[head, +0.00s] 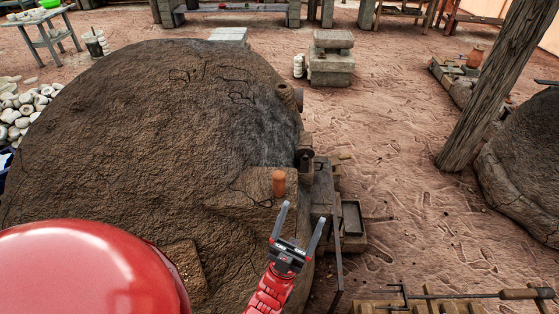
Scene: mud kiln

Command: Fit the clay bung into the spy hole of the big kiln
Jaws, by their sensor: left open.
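The big kiln (140,130) is a broad brown mud dome filling the left and middle of the head view. The clay bung (278,183) is a small orange plug standing upright on a mud ledge (245,205) at the kiln's right side. A dark round opening with a collar (305,157) shows just beyond the bung, and another short collar (289,94) sticks out higher up; I cannot tell which is the spy hole. My left gripper (301,214) is open and empty, a little nearer than the bung and to its right. My right gripper is out of view.
Blocks and a dark tray (351,218) stand right of the ledge. A thin upright bar (337,255) is close to my left gripper's right. A wooden rack with tools (450,299) lies lower right. A leaning post (495,85) and open ground lie further right.

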